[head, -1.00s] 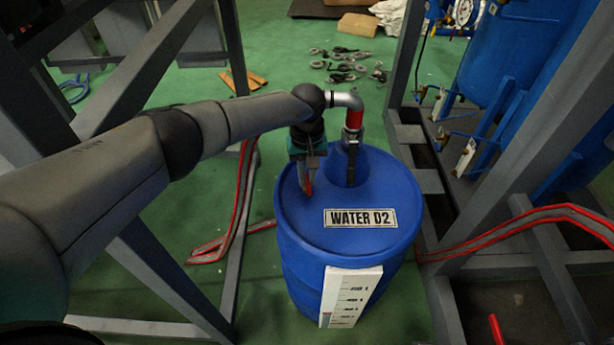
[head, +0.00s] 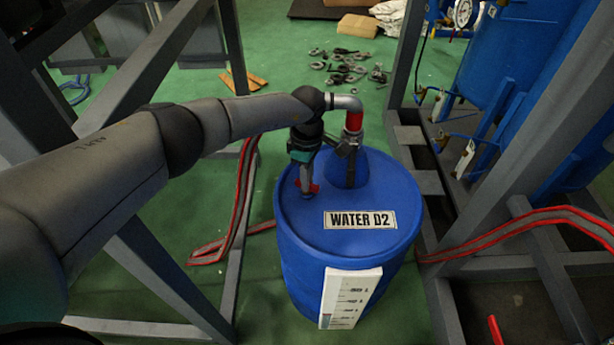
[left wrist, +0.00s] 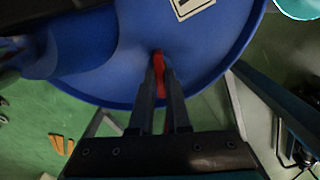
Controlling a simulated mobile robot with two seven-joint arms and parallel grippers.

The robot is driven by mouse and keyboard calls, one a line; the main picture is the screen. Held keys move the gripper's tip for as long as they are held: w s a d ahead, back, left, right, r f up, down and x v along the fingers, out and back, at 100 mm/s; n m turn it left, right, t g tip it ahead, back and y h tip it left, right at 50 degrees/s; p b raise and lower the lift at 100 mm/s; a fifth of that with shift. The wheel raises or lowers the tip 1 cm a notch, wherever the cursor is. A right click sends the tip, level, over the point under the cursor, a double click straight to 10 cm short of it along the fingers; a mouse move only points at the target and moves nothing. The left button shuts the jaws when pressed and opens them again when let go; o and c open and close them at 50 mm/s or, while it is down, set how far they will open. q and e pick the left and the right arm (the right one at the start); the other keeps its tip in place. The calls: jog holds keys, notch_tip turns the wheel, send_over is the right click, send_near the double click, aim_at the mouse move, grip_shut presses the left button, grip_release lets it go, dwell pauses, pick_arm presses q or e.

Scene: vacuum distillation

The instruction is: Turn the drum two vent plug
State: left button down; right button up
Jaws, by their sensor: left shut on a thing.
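The blue drum (head: 345,235) labelled "WATER D2" (head: 359,219) stands upright in the middle of the head view. The red vent plug (head: 308,187) sits on the left part of its lid. My left gripper (head: 307,189) points down over the plug and is shut on it. In the left wrist view the red plug (left wrist: 158,62) shows between the two dark fingers (left wrist: 160,80) on the blue lid (left wrist: 115,60). The fingers hide part of the plug. My right gripper is not in view.
A metal pipe with a red band (head: 353,121) enters the lid behind my gripper. Grey frame posts (head: 234,45) stand left and right of the drum. Red-edged hoses (head: 520,225) run along the floor on both sides. Several metal parts (head: 345,65) lie on the green floor behind.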

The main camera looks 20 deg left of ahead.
pick_arm(q)
jog(key=shift+n, duration=0.9)
jog(key=shift+n+p, duration=0.4)
jog(key=shift+n, duration=1.5)
jog(key=n+p, duration=0.1)
jog(key=n, duration=0.3)
jog(key=shift+n+p, duration=0.3)
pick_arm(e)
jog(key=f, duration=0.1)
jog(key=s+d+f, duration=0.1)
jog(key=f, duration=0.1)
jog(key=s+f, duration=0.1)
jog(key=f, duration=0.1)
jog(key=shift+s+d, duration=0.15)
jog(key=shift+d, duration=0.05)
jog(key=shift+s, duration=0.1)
pick_arm(q)
jog(key=c, duration=0.9)
grip_release()
